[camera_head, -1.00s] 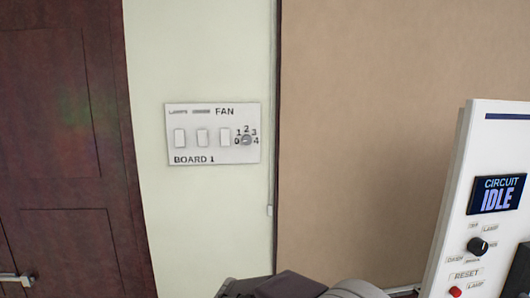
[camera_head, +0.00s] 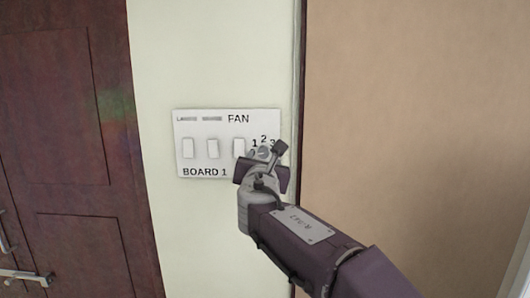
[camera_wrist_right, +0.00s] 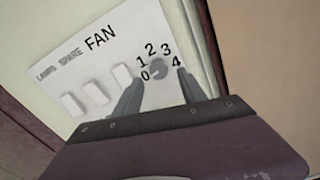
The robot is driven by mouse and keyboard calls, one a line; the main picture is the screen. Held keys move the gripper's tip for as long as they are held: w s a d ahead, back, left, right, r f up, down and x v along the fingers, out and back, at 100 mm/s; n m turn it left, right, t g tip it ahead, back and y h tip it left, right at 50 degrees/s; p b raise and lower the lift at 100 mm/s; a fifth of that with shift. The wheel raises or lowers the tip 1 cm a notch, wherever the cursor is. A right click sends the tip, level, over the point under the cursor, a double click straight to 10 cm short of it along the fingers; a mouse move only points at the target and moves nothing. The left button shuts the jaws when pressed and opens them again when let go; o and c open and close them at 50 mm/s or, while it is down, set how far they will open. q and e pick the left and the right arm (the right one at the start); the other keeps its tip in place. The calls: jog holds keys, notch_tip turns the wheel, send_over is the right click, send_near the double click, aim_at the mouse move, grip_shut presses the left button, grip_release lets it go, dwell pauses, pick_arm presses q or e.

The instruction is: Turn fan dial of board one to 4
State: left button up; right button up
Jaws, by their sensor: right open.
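Board one (camera_head: 203,132) is a white wall plate with several white rocker switches, the word FAN and a small grey dial (camera_head: 263,153) at its right side. My right gripper (camera_head: 264,151) is in front of the dial and hides part of it and the 0 and 4 marks in the head view. In the right wrist view the dial (camera_wrist_right: 158,71) sits between the two open fingers (camera_wrist_right: 160,88), with the numbers 0 to 4 around it. I cannot tell whether the fingers touch the dial or which number it points to. My left gripper is not in view.
A dark wooden door (camera_head: 60,130) with a metal handle (camera_head: 25,275) is on the left. A pale wall strip (camera_head: 155,60) carries the board. A tan panel (camera_head: 420,100) on the right is flat and clear.

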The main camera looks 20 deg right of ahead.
aim_at(263, 155)
jog(key=x, duration=0.3)
jog(key=shift+p, duration=0.35)
jog(key=shift+w, duration=0.2)
jog(key=shift+s+a+r, duration=0.1)
grip_shut()
